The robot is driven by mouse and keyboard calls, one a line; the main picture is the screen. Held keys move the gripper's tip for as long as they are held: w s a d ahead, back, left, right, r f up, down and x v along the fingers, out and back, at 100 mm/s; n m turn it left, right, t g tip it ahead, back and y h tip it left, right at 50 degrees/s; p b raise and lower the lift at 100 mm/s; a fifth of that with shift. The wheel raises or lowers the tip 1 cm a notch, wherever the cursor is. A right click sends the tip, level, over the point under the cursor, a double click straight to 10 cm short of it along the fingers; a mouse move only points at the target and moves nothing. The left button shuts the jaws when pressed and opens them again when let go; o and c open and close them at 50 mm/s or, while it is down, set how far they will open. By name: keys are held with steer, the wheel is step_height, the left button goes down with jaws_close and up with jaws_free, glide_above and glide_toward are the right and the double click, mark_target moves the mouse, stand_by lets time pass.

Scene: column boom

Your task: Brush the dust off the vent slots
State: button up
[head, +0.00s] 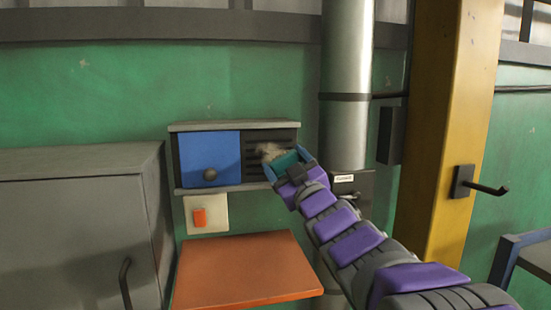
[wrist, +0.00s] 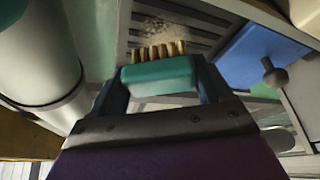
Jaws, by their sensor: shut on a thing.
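The vent slots (head: 282,142) are dark horizontal openings on the right half of a wall unit, beside a blue sliding panel (head: 222,160) with a round knob. Pale dust (head: 268,151) lies over part of the slots; the dust also shows in the wrist view (wrist: 150,30). My gripper (head: 290,168) is shut on a teal brush (wrist: 158,74) with tan bristles (wrist: 158,50). The bristles point at the slotted face, just below the dust in the wrist view. I cannot tell whether they touch it. My gripper hides the lower right of the slots in the head view.
An orange shelf (head: 245,270) juts out below the unit, under an orange switch (head: 200,218). A grey cabinet (head: 80,225) stands at left. A metal pipe (head: 346,80) and a yellow column (head: 455,120) with a black handle stand at right.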

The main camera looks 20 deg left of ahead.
steer(key=shift+w+d+f, duration=0.2)
steer(key=shift+w+d, duration=0.05)
steer(key=shift+d, duration=0.2)
steer(key=shift+s, duration=0.1)
steer(key=shift+s+d+b, duration=0.1)
steer(key=shift+s+d, duration=0.4)
steer(key=shift+s, duration=0.35)
steer(key=shift+s+d+b, duration=0.1)
steer(key=shift+s+d, duration=0.45)
steer(key=shift+s, duration=0.3)
steer(key=shift+s+d+b, duration=0.1)
steer(key=shift+s+d, duration=0.4)
steer(key=shift+s, duration=0.35)
steer(key=shift+w, duration=0.1)
steer(key=s, duration=0.1)
steer(key=s+d, duration=0.1)
steer(key=shift+s+d+r, duration=0.1)
steer(key=shift+s+d, duration=0.2)
steer(key=shift+s, duration=0.05)
steer(key=shift+w, duration=0.1)
steer(key=shift+a, duration=0.1)
